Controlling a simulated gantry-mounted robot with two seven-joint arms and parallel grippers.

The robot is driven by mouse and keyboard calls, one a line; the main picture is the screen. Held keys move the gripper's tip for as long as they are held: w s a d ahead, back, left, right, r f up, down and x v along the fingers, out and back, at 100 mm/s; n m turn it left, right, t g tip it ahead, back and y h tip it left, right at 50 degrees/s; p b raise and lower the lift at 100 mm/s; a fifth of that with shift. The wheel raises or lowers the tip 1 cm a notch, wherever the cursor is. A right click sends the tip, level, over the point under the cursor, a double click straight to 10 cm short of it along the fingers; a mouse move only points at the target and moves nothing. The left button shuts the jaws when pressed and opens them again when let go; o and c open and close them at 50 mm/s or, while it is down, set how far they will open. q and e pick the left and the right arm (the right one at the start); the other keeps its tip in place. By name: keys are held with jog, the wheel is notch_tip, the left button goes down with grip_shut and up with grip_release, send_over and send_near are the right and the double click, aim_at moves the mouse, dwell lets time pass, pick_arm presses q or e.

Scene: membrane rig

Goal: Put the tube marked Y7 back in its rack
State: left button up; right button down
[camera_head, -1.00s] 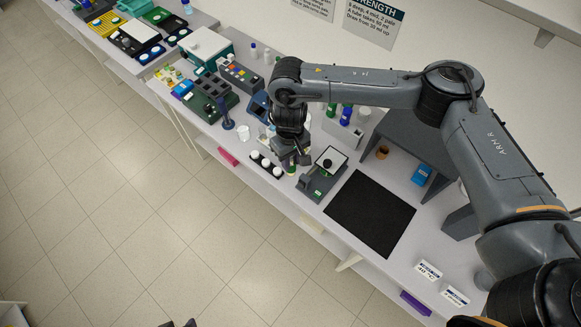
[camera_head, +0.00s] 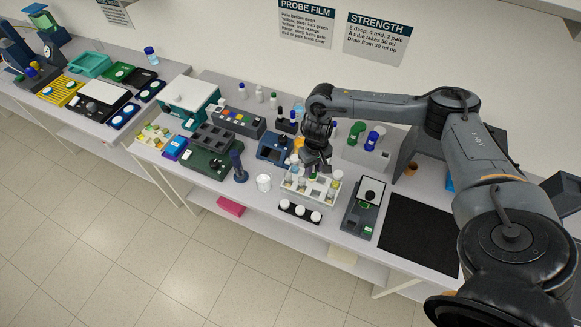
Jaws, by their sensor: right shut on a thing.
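My right gripper (camera_head: 315,168) reaches in from the right and points down over the white tube rack (camera_head: 292,190). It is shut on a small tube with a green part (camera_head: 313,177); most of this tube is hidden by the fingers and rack. Several other tubes stand in the rack. I cannot read the Y7 mark at this size, nor tell whether the held tube is inside a rack hole or just above it. My left gripper is not in view.
In front of the rack lies a black strip with white round tops (camera_head: 299,211). A white cup (camera_head: 264,183) and blue post (camera_head: 238,168) stand left of it. A grey device (camera_head: 363,208) and black mat (camera_head: 420,232) are to the right. Bottles stand behind.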

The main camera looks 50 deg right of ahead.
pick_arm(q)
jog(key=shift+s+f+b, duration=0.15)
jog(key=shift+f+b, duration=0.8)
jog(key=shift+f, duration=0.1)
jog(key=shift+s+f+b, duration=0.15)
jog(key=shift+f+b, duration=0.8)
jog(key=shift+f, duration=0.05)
pick_arm(e)
jog(key=shift+s+d+f, duration=0.15)
jog(key=shift+s+f, duration=0.2)
jog(key=shift+f, duration=0.45)
jog(key=shift+s+d+f, duration=0.1)
jog(key=shift+s+f, duration=0.25)
jog(key=shift+f, duration=0.4)
jog(key=shift+s+d+f, duration=0.15)
jog(key=shift+s+f, duration=0.2)
jog(key=shift+f, duration=0.45)
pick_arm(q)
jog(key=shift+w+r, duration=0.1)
